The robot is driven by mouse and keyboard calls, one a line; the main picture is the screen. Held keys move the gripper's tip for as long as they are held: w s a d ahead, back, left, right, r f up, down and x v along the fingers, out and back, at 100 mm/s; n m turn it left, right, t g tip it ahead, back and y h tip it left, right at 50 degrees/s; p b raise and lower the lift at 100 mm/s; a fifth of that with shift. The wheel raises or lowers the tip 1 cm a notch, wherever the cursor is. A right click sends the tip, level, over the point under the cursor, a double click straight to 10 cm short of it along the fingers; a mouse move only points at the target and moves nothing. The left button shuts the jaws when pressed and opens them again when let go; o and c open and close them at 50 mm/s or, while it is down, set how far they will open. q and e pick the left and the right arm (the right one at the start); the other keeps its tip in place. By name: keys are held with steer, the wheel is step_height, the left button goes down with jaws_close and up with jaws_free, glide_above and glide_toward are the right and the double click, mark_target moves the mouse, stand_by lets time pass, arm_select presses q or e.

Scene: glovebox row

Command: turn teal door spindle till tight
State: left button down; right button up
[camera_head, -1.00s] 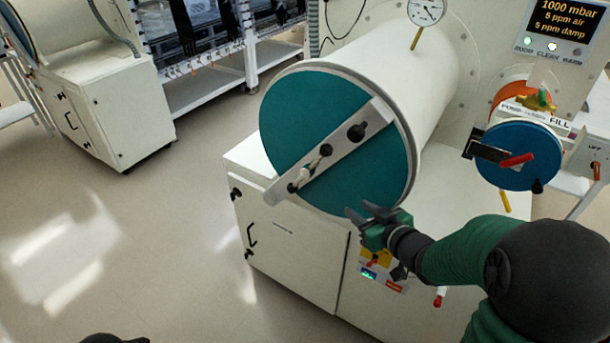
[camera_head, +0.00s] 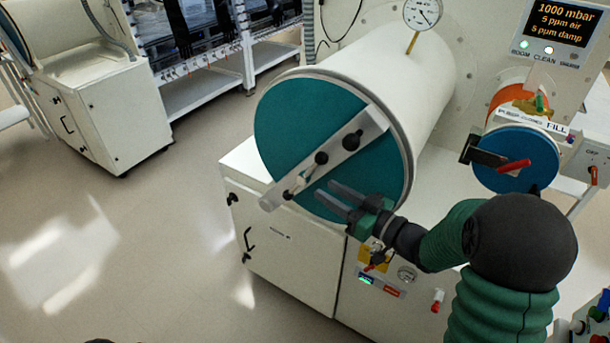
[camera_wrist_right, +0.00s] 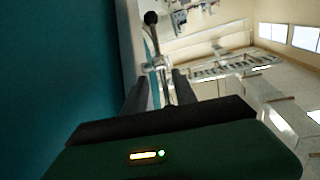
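The round teal door (camera_head: 285,120) closes the end of the white cylinder, and a pale bar runs slantwise across it. The spindle (camera_head: 303,182) sits on the lower left part of the bar, with a metal crosspiece and black ball ends. In the right wrist view the spindle's metal rod (camera_wrist_right: 158,62) with a black ball stands beyond the fingertips, in line with the gap between them. My right gripper (camera_head: 325,194) is open and empty in front of the door's lower part, just right of the spindle. My left gripper is not in view.
The white cylinder (camera_head: 425,80) stands on a white cabinet (camera_head: 290,255). A smaller blue door (camera_head: 515,158) with a red handle is at the right. A pressure gauge (camera_head: 422,12) and a display panel (camera_head: 563,22) are above. Open floor lies to the left.

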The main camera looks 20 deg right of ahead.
mark_target(304, 178)
steer(key=x, duration=0.8)
steer(key=shift+w+a+p, duration=0.1)
steer(key=shift+a+p, duration=0.05)
steer(key=shift+p, duration=0.2)
steer(key=shift+r, duration=0.1)
jaws_close()
stand_by(0.7)
